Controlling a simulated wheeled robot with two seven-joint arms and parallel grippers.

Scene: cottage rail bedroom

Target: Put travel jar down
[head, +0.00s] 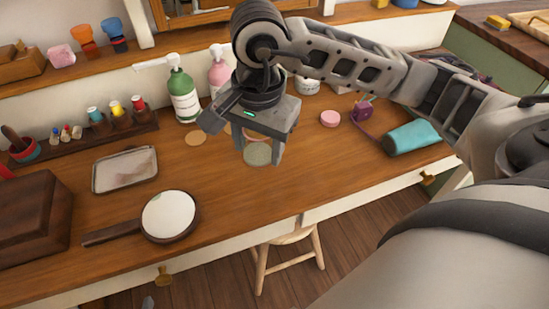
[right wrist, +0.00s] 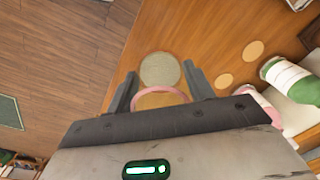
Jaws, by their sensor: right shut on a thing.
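My right gripper (head: 258,150) points down over the wooden desk, left of my forearm, with its fingers shut on the travel jar. In the head view the jar (head: 258,154) shows as a small, pale grey-green round piece between the fingers, partly hidden by them. In the right wrist view, my right gripper (right wrist: 160,82) has a pink-rimmed round part (right wrist: 160,92) between its fingers. A speckled grey-green disc (right wrist: 161,69) shows just beyond. I cannot tell whether the jar touches the desk. My left gripper is not in view.
The desk (head: 240,195) has free room in front of the gripper. A round tan disc (head: 196,138), green pump bottle (head: 183,97) and pink bottle (head: 218,75) stand behind left. A hand mirror (head: 168,215) and tray (head: 125,170) lie left; a pink round item (head: 330,118) and teal roll (head: 411,137) right.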

